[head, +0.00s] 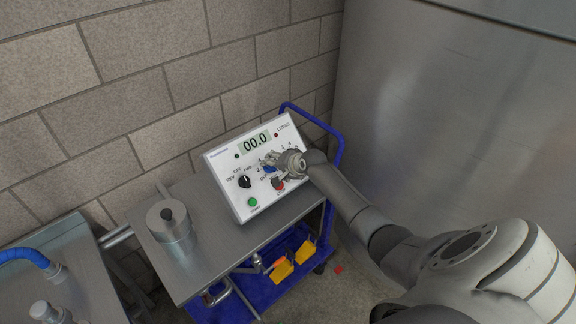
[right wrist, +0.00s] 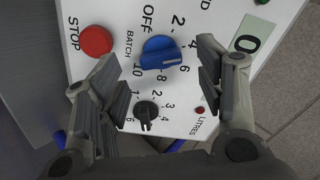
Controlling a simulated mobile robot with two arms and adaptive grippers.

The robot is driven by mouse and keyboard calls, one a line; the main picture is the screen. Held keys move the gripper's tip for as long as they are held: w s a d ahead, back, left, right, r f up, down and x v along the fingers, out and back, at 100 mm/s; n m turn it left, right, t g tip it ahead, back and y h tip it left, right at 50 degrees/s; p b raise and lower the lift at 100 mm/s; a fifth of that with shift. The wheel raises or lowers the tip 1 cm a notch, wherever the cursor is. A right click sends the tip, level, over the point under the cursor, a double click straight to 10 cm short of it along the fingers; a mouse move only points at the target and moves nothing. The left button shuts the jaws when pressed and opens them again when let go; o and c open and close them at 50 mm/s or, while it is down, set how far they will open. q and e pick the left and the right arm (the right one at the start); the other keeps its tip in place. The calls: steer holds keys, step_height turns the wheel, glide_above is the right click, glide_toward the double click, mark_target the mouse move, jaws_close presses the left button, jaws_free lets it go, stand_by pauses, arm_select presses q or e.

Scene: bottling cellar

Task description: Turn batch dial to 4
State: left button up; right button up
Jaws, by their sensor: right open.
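The instrument panel (head: 225,175) is a white sloped box on the steel-topped cart. Its blue batch dial (right wrist: 161,53) is marked OFF, 2, 4, 6, 8, 10 in the right wrist view. The dial's bar lies roughly crosswise there; I cannot tell its exact setting. In the head view the dial (head: 268,168) is partly hidden by my right gripper (head: 277,163). That gripper (right wrist: 158,78) is open, one finger on each side of the blue dial with gaps showing, not closed on it. My left gripper is not in view.
Near the dial are a red STOP button (right wrist: 97,41) and a smaller black knob (right wrist: 146,112). A REV/OFF knob (head: 244,181), a green button (head: 252,202) and a display reading 00.0 (head: 254,143) are on the panel. A metal canister (head: 172,228) stands left of it.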

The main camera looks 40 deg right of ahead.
steer(key=v, duration=0.8)
steer(key=shift+s+r, duration=0.25)
steer(key=shift+s, duration=0.1)
